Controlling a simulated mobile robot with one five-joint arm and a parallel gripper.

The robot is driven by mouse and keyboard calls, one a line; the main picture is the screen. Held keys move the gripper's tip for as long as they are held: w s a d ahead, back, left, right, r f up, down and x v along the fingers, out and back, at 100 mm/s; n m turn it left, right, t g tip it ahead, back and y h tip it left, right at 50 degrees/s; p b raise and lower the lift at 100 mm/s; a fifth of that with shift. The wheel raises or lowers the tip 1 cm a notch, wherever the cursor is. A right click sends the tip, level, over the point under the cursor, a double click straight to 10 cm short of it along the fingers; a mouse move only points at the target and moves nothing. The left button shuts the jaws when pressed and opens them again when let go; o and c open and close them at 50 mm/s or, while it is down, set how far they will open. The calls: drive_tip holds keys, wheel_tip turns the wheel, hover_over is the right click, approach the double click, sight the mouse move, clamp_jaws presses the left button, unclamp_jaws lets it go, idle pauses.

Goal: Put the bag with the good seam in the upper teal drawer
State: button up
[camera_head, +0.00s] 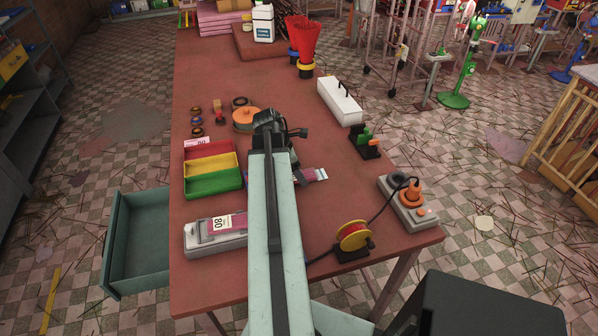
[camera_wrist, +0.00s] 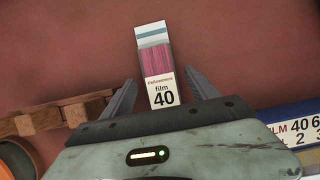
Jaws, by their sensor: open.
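A small flat bag (camera_wrist: 155,58) with pink contents lies on the red-brown table. Its white label reads "film 40", and a blue-grey band crosses its far end. My gripper (camera_wrist: 162,88) is open, with a finger on each side of the label end; I cannot tell whether they touch it. In the head view a pinkish bag (camera_head: 311,176) with a pale end shows partly, right of my arm. A teal drawer (camera_head: 110,245) stands open left of the table, apparently empty.
A red, yellow and green tray (camera_head: 213,185) stands left of my arm. A yellow-red reel (camera_head: 353,236), a power strip (camera_head: 408,205) and a white block (camera_head: 340,102) stand to the right. A blue-edged sign (camera_wrist: 298,130) is at the wrist view's right.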

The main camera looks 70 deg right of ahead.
drive_tip(key=p+v, duration=1)
drive_tip(key=v, duration=0.1)
drive_tip(key=shift+r, duration=0.35)
drive_tip(key=shift+a, duration=0.1)
